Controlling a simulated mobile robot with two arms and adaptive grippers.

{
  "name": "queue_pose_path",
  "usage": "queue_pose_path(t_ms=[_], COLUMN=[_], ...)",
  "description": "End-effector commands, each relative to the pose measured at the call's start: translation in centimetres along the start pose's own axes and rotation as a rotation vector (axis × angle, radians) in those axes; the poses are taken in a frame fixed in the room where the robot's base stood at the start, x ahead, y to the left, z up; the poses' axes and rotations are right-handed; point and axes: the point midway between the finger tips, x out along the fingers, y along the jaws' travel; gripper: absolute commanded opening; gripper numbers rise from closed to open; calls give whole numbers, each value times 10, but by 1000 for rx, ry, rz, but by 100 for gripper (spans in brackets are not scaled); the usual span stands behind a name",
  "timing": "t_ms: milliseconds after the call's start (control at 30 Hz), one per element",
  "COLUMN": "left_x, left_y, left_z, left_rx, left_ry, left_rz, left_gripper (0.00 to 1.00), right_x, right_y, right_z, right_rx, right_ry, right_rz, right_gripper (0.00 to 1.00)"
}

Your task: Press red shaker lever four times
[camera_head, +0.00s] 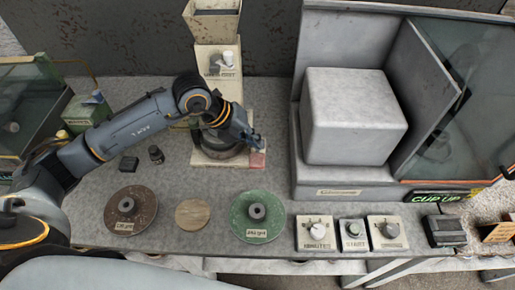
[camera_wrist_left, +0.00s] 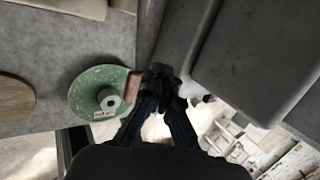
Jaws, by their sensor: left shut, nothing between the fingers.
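The shaker (camera_head: 222,152) stands at the back of the grey bench, with a pale base and a dark round part. Its red lever (camera_head: 257,160) is a small dull red block at the right of the base. It also shows in the left wrist view as a reddish piece (camera_wrist_left: 134,81) left of my fingertips. My left gripper (camera_head: 256,143) is shut and empty, close above the red lever. I cannot tell whether they touch. It also shows in the wrist view (camera_wrist_left: 162,74). My arm hides part of the shaker. My right gripper is not in view.
A brown disc (camera_head: 142,202), a wooden disc (camera_head: 192,214) and a green disc (camera_head: 275,228) lie in front. Control boxes with knobs (camera_head: 315,232) stand at the front right. A large grey machine (camera_head: 345,185) blocks the right. A pale column (camera_head: 214,28) stands behind the shaker.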

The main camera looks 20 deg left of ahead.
Motion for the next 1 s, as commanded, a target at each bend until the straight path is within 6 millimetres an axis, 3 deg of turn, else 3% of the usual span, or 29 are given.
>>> queue_pose_path(t_ms=[467,1000], left_x=[-6,-39], left_y=[-4,-28], left_z=[5,29], left_rx=[0,0], left_ry=[-5,-6], left_rz=[-1,-1], left_gripper=[0,0], right_x=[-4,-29], right_y=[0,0], right_z=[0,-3], right_rx=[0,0], right_ry=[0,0], right_rz=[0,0], right_gripper=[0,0])
